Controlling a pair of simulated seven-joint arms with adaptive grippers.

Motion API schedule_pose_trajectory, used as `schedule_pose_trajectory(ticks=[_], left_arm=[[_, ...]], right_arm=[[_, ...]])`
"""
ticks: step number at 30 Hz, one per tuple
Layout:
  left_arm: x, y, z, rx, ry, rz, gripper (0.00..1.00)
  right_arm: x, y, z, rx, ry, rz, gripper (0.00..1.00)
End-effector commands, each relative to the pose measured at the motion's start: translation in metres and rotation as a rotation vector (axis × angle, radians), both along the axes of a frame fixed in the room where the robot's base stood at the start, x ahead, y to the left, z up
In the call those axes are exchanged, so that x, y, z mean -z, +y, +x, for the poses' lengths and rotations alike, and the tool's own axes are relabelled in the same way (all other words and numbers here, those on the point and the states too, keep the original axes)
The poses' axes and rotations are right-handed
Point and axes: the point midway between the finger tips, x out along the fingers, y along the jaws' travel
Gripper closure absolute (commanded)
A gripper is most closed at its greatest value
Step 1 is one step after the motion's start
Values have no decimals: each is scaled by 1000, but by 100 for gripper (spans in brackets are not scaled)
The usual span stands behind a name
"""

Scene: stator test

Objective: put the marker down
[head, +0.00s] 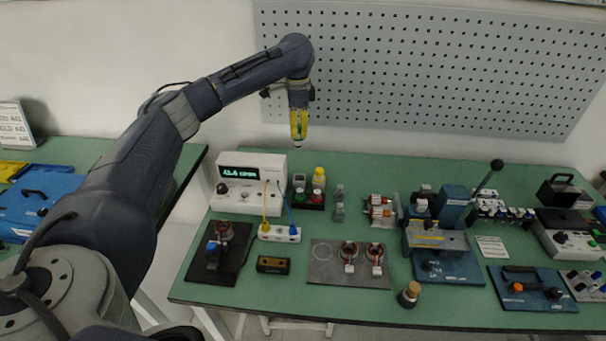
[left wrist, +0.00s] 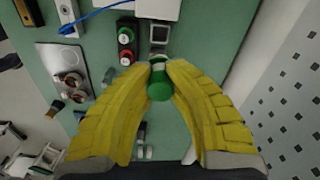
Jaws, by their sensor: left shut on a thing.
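My left gripper (head: 299,128) hangs in the air above the back of the green bench, its yellow fingers pointing down. In the left wrist view the yellow fingers (left wrist: 163,75) are shut on the marker (left wrist: 160,85). Its green end shows between the fingertips, with a pale section beside it. Most of the marker is hidden by the fingers, and in the head view it is too small to make out clearly. The marker is well clear of the bench top (head: 385,168). My right gripper is not in view.
Below stand a white meter (head: 250,182), a yellow-topped bottle (head: 319,178) and a red-green button box (head: 310,198). A grey mat (head: 329,279) holds copper-wound parts. A blue press (head: 452,208) stands right. A perforated panel (head: 430,70) backs the bench. Bare bench shows behind the button box.

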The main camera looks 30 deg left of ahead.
Motion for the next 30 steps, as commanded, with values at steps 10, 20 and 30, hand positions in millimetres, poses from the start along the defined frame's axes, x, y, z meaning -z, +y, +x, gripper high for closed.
schedule_pose_trajectory(ticks=[10,20,30], left_arm=[[78,-1,-1,-1,4,-2,100],[112,-1,0,-1,-1,-1,100],[134,-1,0,-2,2,-1,100]], right_arm=[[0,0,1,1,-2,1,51],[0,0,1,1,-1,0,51],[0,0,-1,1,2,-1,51]])
